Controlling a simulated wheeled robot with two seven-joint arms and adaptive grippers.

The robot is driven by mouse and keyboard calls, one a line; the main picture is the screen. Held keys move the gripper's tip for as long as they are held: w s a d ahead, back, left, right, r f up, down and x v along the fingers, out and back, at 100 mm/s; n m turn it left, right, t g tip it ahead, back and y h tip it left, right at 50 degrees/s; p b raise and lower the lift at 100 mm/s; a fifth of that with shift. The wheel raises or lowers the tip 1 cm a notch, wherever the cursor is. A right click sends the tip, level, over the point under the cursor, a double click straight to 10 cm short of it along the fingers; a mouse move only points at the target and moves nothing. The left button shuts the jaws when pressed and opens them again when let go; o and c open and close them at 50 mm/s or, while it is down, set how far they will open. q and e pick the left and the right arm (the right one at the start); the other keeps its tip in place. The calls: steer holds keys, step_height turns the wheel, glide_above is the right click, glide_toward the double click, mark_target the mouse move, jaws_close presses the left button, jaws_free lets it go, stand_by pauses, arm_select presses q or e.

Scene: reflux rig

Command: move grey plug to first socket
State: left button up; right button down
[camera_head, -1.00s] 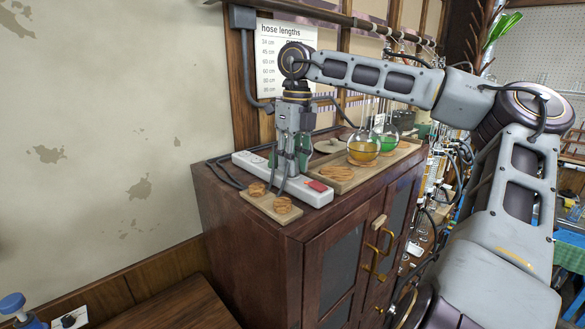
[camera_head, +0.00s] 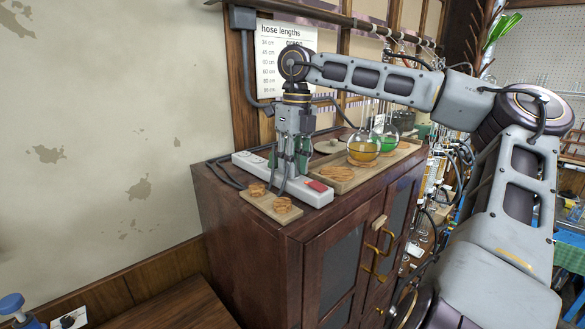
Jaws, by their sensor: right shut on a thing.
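A white power strip (camera_head: 318,196) with a red switch at its right end lies on top of the dark wooden cabinet. Its left end shows a free socket (camera_head: 250,158). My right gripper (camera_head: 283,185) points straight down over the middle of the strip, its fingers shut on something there. The fingers and the strip's edge hide what is held, so I cannot make out the grey plug or tell whether it sits in a socket. A green thing shows behind the fingers. My left gripper is not in view.
A wooden board with round cork rings (camera_head: 271,204) lies in front of the strip. Flasks with yellow (camera_head: 363,147) and green (camera_head: 388,138) liquid stand on a wooden tray to the right. The wall at left is bare.

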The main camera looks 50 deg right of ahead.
steer(key=c, duration=1.1)
jaws_free()
steer(key=shift+s+d+r, duration=0.1)
steer(key=shift+d+r, duration=0.1)
steer(key=shift+r, duration=2.8)
steer(key=shift+s+d+r, duration=0.1)
steer(key=shift+d+r, duration=0.05)
steer(key=shift+r, duration=2.85)
